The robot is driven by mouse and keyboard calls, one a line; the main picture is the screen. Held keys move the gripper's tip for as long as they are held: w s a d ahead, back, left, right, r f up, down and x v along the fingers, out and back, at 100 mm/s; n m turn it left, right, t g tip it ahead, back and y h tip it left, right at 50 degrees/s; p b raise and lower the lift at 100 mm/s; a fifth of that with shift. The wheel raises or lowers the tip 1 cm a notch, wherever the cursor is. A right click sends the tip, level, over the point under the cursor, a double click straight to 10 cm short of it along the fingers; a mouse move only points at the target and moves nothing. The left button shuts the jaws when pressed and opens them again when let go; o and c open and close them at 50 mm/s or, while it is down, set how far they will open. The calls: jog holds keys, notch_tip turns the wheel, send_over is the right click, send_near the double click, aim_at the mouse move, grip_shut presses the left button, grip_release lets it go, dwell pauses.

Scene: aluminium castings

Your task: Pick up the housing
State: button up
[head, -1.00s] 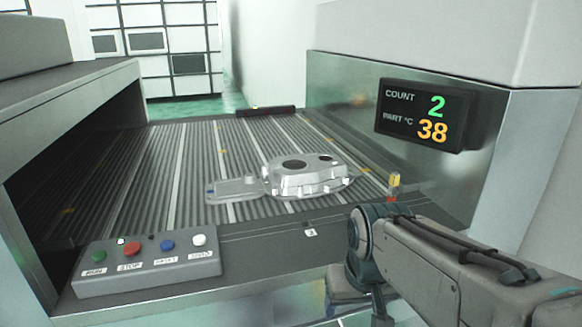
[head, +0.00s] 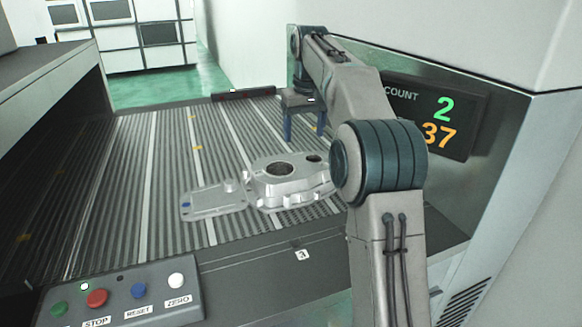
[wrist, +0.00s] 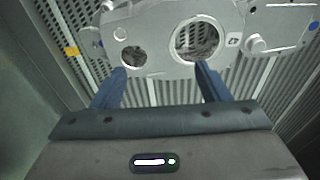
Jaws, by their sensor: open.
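The housing (head: 290,185) is a silver aluminium casting with a large round bore and a smaller hole. It lies on the ribbed conveyor, with a flat plate-like casting (head: 213,201) at its left. My gripper (head: 304,138) is open and empty, pointing down above the conveyor behind the housing in the head view. In the wrist view the housing (wrist: 160,57) lies beyond the two blue fingers of my gripper (wrist: 163,70), which appear apart with nothing between them. My arm hides the housing's right edge in the head view.
The ribbed conveyor (head: 120,190) is bare left of the castings. A metal wall with a count display (head: 440,115) stands at the right, close to my arm. A button box (head: 120,295) sits at the front left. A dark bar (head: 244,94) lies at the far end.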

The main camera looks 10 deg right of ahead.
aim_at(300, 163)
jog(key=f, duration=0.2)
jog(key=w+f, duration=0.1)
jog(key=f, duration=0.2)
jog(key=w+f+b, duration=0.1)
jog(key=f, duration=0.2)
jog(key=shift+w+a, duration=0.1)
jog(key=shift+w, duration=0.05)
jog(key=shift+w+f, duration=0.2)
jog(key=shift+f, duration=2.55)
jog(key=shift+c, duration=0.3)
grip_shut()
jog(key=shift+w+a+r, duration=0.1)
jog(key=shift+r, duration=0.1)
